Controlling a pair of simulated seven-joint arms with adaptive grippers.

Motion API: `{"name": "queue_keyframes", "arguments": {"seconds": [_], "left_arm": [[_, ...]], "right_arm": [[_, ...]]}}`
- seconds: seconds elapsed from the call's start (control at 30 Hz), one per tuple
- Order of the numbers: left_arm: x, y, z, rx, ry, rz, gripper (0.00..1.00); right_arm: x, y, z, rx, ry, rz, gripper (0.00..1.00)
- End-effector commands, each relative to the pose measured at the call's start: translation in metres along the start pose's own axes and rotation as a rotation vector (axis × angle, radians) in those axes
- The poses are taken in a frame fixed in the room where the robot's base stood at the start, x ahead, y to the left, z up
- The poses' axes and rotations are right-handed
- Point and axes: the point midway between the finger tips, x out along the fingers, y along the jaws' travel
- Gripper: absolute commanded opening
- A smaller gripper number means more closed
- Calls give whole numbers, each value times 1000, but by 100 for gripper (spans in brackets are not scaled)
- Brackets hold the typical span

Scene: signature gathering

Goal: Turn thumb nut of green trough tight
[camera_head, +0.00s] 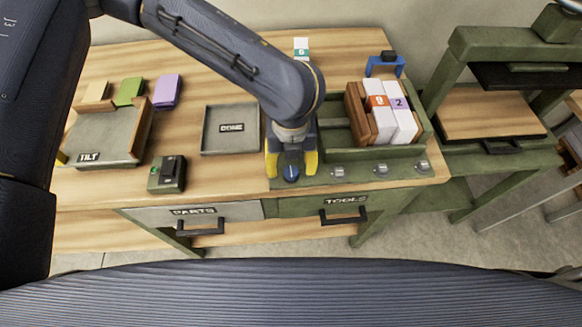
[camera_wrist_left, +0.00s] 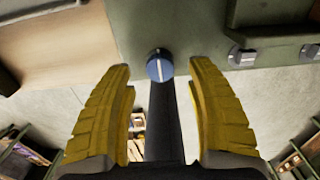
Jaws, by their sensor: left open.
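The green trough (camera_head: 375,153) is at the right of the bench in the head view, with a flat green ledge along its front. A blue round thumb nut (camera_head: 291,173) with a white line is at the ledge's left end. It also shows in the left wrist view (camera_wrist_left: 159,68), its line running nearly up and down. My left gripper (camera_head: 291,165) points down over the nut. Its yellow fingers are open on either side, with a visible gap to the nut on both sides in the wrist view. My arm hides the trough's left part. My right gripper is not in view.
Several grey metal fittings (camera_head: 381,169) line the ledge right of the nut. A wooden block and white numbered blocks (camera_head: 404,121) stand in the trough. The DONE tray (camera_head: 208,146) is left of my gripper. A small dark-topped green box (camera_head: 168,174) stands farther left.

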Motion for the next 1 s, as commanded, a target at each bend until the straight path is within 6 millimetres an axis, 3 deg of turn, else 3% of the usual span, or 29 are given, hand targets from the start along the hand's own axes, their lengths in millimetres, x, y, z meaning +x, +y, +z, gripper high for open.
{"name": "queue_keyframes", "arguments": {"seconds": [0.2, 0.5, 0.7, 1.0], "left_arm": [[-40, 0, 2, -2, -5, -1, 56], [-81, 0, 1, -1, -2, 0, 56], [-93, 0, 0, -1, -1, 1, 56], [-96, 0, 0, -1, -1, 1, 56]], "right_arm": [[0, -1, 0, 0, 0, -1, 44], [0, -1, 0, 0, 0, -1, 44], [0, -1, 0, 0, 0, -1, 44], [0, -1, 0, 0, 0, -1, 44]]}}
